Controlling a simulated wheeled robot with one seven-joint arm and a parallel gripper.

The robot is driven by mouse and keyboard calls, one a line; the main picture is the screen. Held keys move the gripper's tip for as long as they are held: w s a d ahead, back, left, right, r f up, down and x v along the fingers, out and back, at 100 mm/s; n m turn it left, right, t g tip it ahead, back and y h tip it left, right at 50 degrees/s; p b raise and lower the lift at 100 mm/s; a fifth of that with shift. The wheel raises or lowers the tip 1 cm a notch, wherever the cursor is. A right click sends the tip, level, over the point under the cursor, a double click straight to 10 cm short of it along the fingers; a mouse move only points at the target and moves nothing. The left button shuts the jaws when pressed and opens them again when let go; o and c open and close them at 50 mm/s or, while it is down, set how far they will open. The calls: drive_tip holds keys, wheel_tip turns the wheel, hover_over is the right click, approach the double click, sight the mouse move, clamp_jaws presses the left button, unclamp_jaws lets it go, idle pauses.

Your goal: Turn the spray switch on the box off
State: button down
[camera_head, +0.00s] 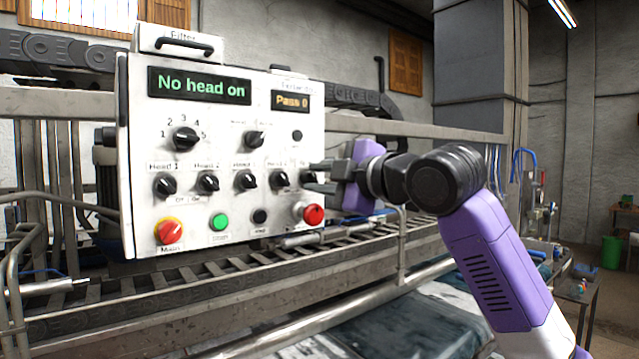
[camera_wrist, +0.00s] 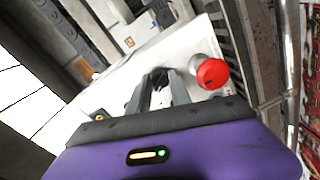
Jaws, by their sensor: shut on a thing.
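The white control box (camera_head: 230,120) faces me, with a row of black rotary switches across its middle. My gripper (camera_head: 312,178) reaches in from the right to the right end of that row. Its fingers are shut on the spray switch there, which they mostly hide; its label and pointer direction cannot be read. In the wrist view the two grey fingers (camera_wrist: 163,85) point at the box face (camera_wrist: 195,45), with a small dark part between them. The neighbouring black switch (camera_head: 279,180) is just left of the fingers.
A red push button (camera_head: 313,214) sits just below my gripper; it also shows in the wrist view (camera_wrist: 212,74). A red-yellow main switch (camera_head: 169,231) and green button (camera_head: 219,222) are lower left. The displays read "No head on" (camera_head: 200,86) and "Pass 0" (camera_head: 291,100). A metal rail (camera_head: 400,240) runs below.

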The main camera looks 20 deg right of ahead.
drive_tip(key=shift+f+n, duration=0.1)
drive_tip(key=shift+n, duration=0.5)
drive_tip(key=c, duration=1.2)
unclamp_jaws()
drive_tip(key=b+v, duration=0.2)
drive_tip(key=v, duration=0.5)
drive_tip(key=shift+s+d, duration=0.1)
drive_tip(key=shift+s, duration=0.3)
